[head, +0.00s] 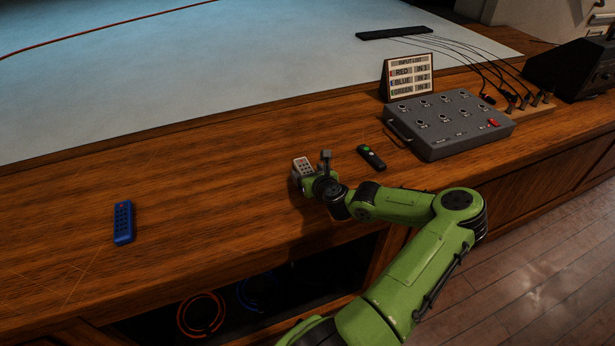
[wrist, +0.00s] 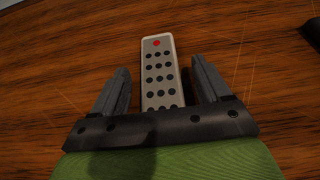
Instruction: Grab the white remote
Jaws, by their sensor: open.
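The white remote (head: 302,164) lies on the wooden desk near its front middle, with dark buttons and one red button at its far end. In the wrist view the white remote (wrist: 159,70) points away from me, its near end hidden by the gripper body. My gripper (wrist: 160,85) is open, with one finger on each side of the remote and a gap on both sides. In the head view my gripper (head: 304,178) is at the remote's near end and partly covers it.
A blue remote (head: 123,222) lies to the left. Cables run behind the mixer. The desk between the blue and white remotes is clear.

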